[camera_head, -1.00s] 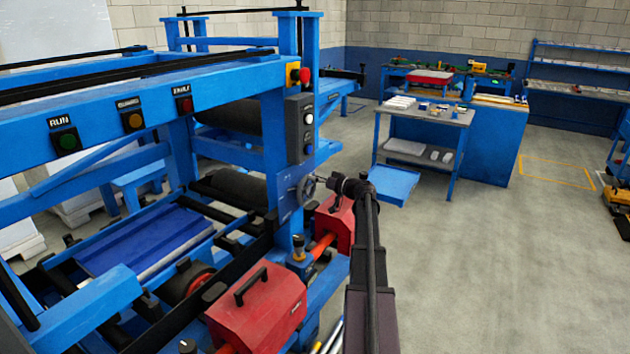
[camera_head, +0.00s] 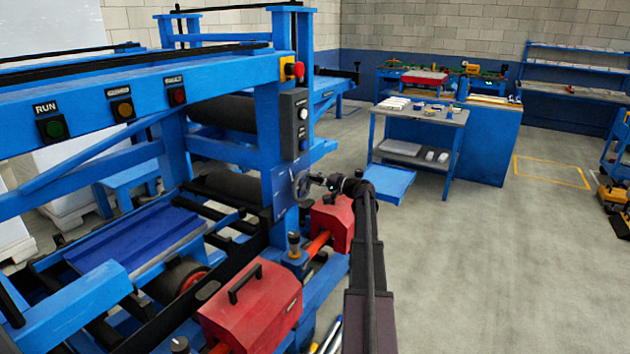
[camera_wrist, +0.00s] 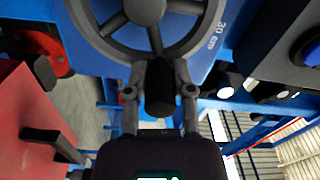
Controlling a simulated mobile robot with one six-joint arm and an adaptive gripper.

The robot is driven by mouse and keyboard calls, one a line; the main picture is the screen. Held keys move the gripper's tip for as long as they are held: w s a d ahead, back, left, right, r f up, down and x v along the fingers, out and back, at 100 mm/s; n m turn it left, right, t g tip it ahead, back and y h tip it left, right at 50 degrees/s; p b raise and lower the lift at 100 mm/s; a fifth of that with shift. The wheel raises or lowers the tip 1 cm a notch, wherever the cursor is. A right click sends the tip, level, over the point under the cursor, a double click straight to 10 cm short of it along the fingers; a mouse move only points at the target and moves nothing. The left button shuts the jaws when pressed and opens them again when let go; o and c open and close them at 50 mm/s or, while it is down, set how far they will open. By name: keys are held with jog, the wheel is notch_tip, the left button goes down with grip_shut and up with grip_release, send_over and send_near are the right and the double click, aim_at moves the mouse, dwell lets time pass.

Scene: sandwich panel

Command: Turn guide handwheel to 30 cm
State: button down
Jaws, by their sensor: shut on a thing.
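The grey guide handwheel (camera_head: 301,186) is on the side of the blue machine, just below the button box. In the wrist view the handwheel rim (camera_wrist: 101,38) and spokes fill the top of the picture. A black handle knob (camera_wrist: 159,92) stands at the lower rim. My gripper (camera_wrist: 160,88) is shut on this knob, one finger on each side of it. In the head view my gripper (camera_head: 318,181) reaches the wheel from the right. A white "30 cm" mark (camera_wrist: 215,30) shows on the blue plate, right of the wheel. I cannot see a pointer.
Red covers (camera_head: 250,305) and a second red box (camera_head: 332,222) stand below the wheel, close to my arm. The button box (camera_head: 295,125) is just above it. A blue workbench (camera_head: 420,118) stands behind to the right.

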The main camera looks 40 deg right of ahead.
notch_tip(320, 180, down, 2)
jog(key=m+b, duration=0.1)
jog(key=m, duration=0.2)
jog(key=shift+w+d+m, duration=0.1)
jog(key=shift+d+m, duration=0.05)
jog(key=shift+m, duration=0.15)
jog(key=shift+f+m+b, duration=0.35)
jog(key=shift+m+b, duration=0.15)
jog(key=shift+m, duration=0.4)
jog(key=shift+f+m+b, duration=0.3)
jog(key=shift+m+b, duration=0.15)
jog(key=shift+m, duration=0.45)
jog(key=shift+c, duration=2.3)
grip_release()
jog(key=v, duration=1.2)
